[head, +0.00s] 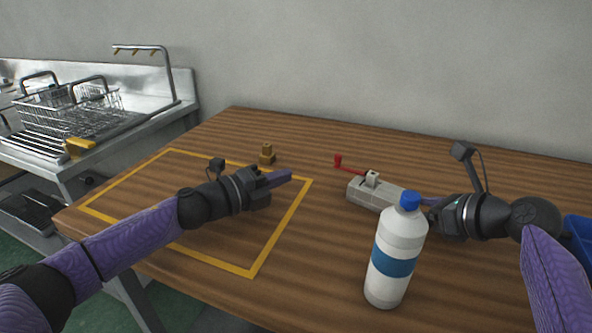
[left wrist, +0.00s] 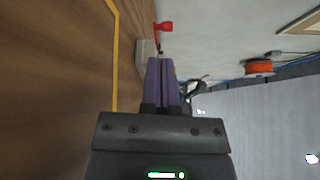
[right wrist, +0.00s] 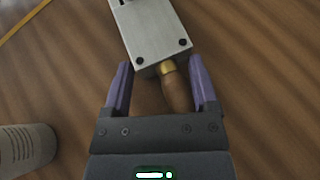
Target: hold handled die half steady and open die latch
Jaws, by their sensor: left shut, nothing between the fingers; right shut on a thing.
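The grey metal die (head: 385,199) lies on the wooden table right of centre. Its red latch lever (head: 339,161) sticks out at its far left end and also shows in the left wrist view (left wrist: 163,27). In the right wrist view, the die's near end (right wrist: 155,55) has a wooden handle (right wrist: 177,92) with a brass collar. My right gripper (right wrist: 159,68) is shut on this handled die half, a finger on each side. My left gripper (head: 289,174) is shut and empty, left of the die and apart from the latch.
A white bottle with a blue cap (head: 394,255) stands in front of the die. A small brass piece (head: 267,156) sits behind my left gripper. A yellow outline (head: 262,254) marks the table's left part. A blue bin (head: 580,240) is at the right edge. The table behind the die is clear.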

